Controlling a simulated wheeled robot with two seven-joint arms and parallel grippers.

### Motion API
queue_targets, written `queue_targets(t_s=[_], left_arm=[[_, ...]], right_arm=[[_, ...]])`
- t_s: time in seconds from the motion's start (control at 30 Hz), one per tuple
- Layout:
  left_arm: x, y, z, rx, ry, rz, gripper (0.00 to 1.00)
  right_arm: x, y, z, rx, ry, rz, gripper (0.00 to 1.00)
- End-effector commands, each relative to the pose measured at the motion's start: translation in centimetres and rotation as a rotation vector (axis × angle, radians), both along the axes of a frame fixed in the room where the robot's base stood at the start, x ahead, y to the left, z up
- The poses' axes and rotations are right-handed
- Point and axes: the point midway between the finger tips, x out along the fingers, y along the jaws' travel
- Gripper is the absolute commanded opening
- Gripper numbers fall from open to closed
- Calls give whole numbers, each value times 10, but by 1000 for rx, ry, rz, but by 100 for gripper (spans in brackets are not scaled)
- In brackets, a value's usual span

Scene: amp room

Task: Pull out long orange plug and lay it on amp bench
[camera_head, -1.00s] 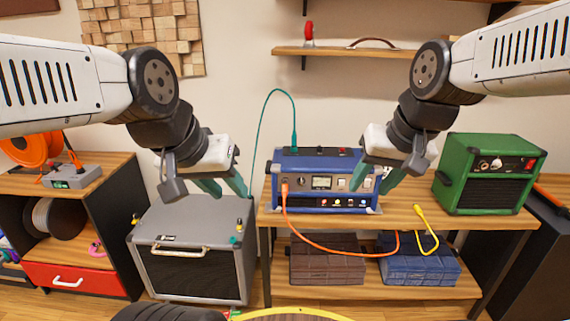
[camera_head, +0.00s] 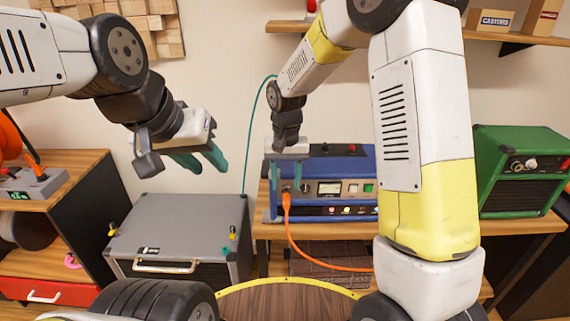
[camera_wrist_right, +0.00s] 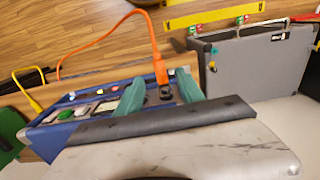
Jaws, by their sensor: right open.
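The long orange plug (camera_head: 287,202) stands in a socket at the left of the blue amp's (camera_head: 328,163) front panel. Its orange cable (camera_head: 320,265) hangs over the front of the wooden amp bench (camera_head: 515,225). My right gripper (camera_head: 286,172) is open just above the plug, pointing down at the panel. In the right wrist view the plug (camera_wrist_right: 160,70) appears between and beyond the spread teal fingers (camera_wrist_right: 160,92); I see no contact. My left gripper (camera_head: 203,160) is open and empty above the grey speaker box. My right forearm hides the amp's right end.
The grey speaker box (camera_head: 180,228) stands left of the bench. A green amp (camera_head: 520,170) sits on the bench's right. A teal cable (camera_head: 256,112) loops behind my right gripper. A shelf hangs above.

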Motion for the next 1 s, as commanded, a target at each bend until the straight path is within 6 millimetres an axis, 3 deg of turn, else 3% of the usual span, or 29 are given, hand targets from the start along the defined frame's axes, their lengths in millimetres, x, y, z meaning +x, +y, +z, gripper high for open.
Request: queue_targets(t_s=[0.2, 0.4, 0.77, 0.8, 1.0], left_arm=[[0, 0, 0, 0, 0, 0, 36], [0, 0, 0, 0, 0, 0, 36], [0, 0, 0, 0, 0, 0, 36], [0, 0, 0, 0, 0, 0, 36], [0, 0, 0, 0, 0, 0, 36]], right_arm=[[-1, -1, -35, -2, 3, 1, 45], [-1, -1, -58, -1, 2, 1, 45], [0, -1, -64, 0, 0, 0, 45], [0, -1, -64, 0, 0, 0, 44], [0, -1, -64, 0, 0, 0, 4]])
